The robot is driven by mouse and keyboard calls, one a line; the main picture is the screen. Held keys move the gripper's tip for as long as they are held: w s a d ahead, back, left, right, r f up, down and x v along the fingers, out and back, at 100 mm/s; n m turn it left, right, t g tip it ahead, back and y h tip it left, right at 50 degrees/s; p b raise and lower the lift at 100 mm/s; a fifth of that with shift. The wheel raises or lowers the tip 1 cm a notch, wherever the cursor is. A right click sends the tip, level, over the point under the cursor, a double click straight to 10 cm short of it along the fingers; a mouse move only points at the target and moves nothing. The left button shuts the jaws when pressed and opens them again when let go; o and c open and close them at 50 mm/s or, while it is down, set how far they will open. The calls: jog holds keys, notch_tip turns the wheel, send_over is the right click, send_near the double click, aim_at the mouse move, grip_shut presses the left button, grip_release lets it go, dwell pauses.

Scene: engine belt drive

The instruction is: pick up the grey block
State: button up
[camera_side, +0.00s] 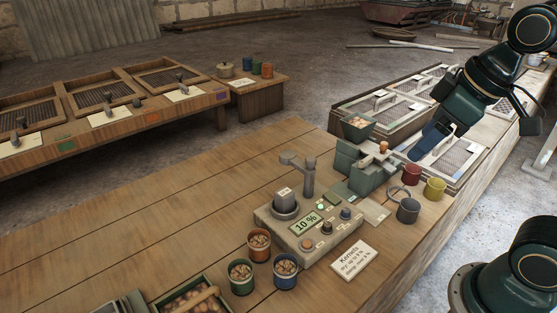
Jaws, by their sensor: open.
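I cannot clearly make out a separate grey block. The nearest match is a grey-green blocky device (345,160) with a hopper, right of the table's middle. My gripper (420,150) reaches in from the upper right with dark blue jaws pointing down and left. It is open, with nothing visible held, and appears above the screened trays, to the right of the device. The gap between its fingers is hard to see at this angle.
A meter (305,225) reading "10 %" stands on the wooden table (180,240). Red (412,174), yellow (434,188) and dark grey (408,210) cups stand right of the device. Nut-filled cups (259,244) and a "Kernels" card (354,260) are in front. The table's left is clear.

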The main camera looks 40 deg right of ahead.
jog(key=w+n+g, duration=0.1)
jog(key=w+n, duration=0.3)
jog(key=w, duration=0.5)
jog(key=n+g+y, duration=0.1)
jog(key=n+g, duration=0.3)
jog(key=n, duration=0.8)
send_over(285, 192)
jog(key=d, duration=0.2)
notch_tip(285, 192, down, 16)
jog(key=shift+s+a+f, duration=0.1)
jog(key=shift+a+f, duration=0.05)
jog(key=shift+f, duration=1.2)
jog(key=shift+w+a+f, duration=0.1)
jog(key=shift+a+f, duration=0.1)
jog(key=shift+f, duration=1.1)
jog(key=shift+s+a+f, duration=0.1)
jog(key=shift+a+f, duration=0.05)
jog(key=shift+f, duration=1.2)
jog(key=shift+f, duration=0.1)
jog(key=shift+a+f, duration=0.2)
jog(key=shift+f, duration=0.65)
jog(key=shift+a+f, duration=0.15)
jog(key=shift+f, duration=0.65)
jog(key=shift+a+f, duration=0.2)
jog(key=shift+f, duration=0.65)
